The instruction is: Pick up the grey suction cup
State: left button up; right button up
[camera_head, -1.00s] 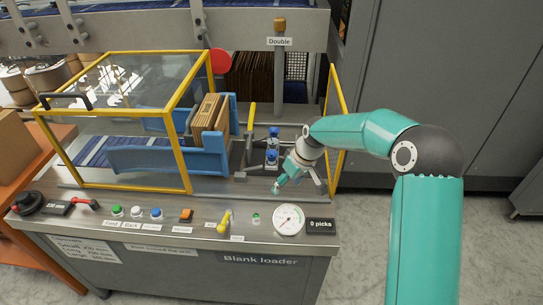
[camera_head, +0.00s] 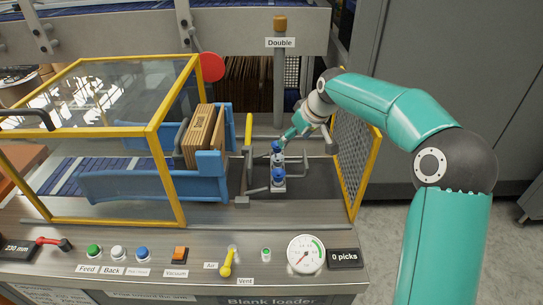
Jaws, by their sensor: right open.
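Two blue-topped cup fittings stand on a small metal bracket beside the cardboard blanks: the far one (camera_head: 277,148) and the near one (camera_head: 278,175). I cannot make out a separate grey suction cup; any grey cup is too small to tell or hidden. My right gripper (camera_head: 288,136) is open, its teal fingertips just behind and to the right of the far blue fitting. I cannot tell whether they touch it. My left gripper is not in view.
Cardboard blanks (camera_head: 199,136) stand in a blue holder left of the fittings, next to a yellow-handled lever (camera_head: 248,134). A yellow-framed clear guard (camera_head: 110,95) is at the left, a yellow-framed mesh panel (camera_head: 357,165) at the right. The control panel with a gauge (camera_head: 306,254) lies in front.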

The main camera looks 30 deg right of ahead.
send_near(278, 158)
jog(key=x, duration=0.5)
jog(key=shift+s+f, duration=0.1)
jog(key=shift+s, duration=0.15)
jog(key=shift+p+x, duration=0.75)
jog(key=shift+x, duration=1.95)
jog(key=shift+w, duration=0.1)
jog(key=c, duration=1.1)
